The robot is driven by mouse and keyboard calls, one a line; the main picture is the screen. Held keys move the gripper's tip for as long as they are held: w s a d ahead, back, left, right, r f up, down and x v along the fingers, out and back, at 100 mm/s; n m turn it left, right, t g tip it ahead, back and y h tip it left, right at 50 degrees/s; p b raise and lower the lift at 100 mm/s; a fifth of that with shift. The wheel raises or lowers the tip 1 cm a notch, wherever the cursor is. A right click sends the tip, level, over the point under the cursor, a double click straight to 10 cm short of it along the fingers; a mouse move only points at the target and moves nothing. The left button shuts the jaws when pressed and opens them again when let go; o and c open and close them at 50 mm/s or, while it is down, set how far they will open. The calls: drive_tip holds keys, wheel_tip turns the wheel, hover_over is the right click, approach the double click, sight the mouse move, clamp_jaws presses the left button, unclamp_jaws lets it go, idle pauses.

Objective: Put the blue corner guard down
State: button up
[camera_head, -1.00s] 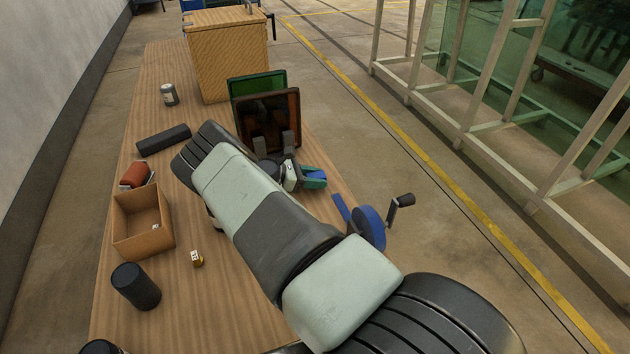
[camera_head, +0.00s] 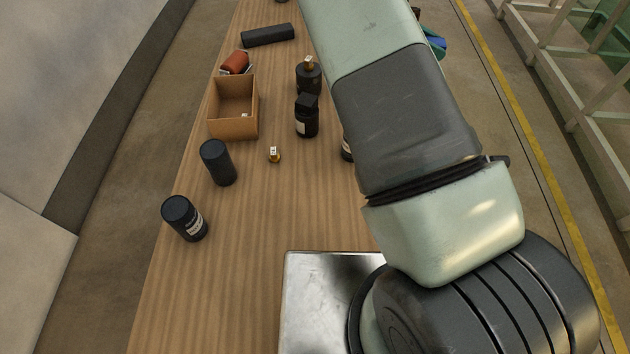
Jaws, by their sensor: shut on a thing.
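The blue corner guard (camera_head: 438,46) shows only as a small blue piece at the top right, just past the right edge of my arm. A teal piece of my gripper (camera_head: 430,33) shows against it. My gripper is shut on the guard; my arm hides most of both. How far the guard is above the table, and whether it touches anything, cannot be told.
The wooden table (camera_head: 255,215) has bare room at front left. A cardboard box (camera_head: 233,128), a dark cylinder (camera_head: 218,163), a labelled canister (camera_head: 184,218), two dark bottles (camera_head: 307,118) and a small gold item (camera_head: 274,155) stand there. A metal plate (camera_head: 322,290) lies at the front.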

wheel_tip(320, 180, up, 6)
drive_tip(key=shift+r, duration=0.15)
drive_tip(key=s+a+n+t, duration=0.2)
drive_tip(key=s+a, duration=0.1)
drive_tip(key=a, duration=0.4)
drive_tip(key=s+a+n+t, duration=0.2)
drive_tip(key=a+t, duration=0.1)
drive_tip(key=a, duration=0.5)
drive_tip(key=n+t+y, duration=0.4)
drive_tip(key=n+t, duration=0.2)
hover_over(312, 187)
wheel_tip(312, 187, down, 28)
drive_tip(key=shift+r, duration=0.1)
drive_tip(key=o, duration=1)
drive_tip(key=shift+f, duration=0.2)
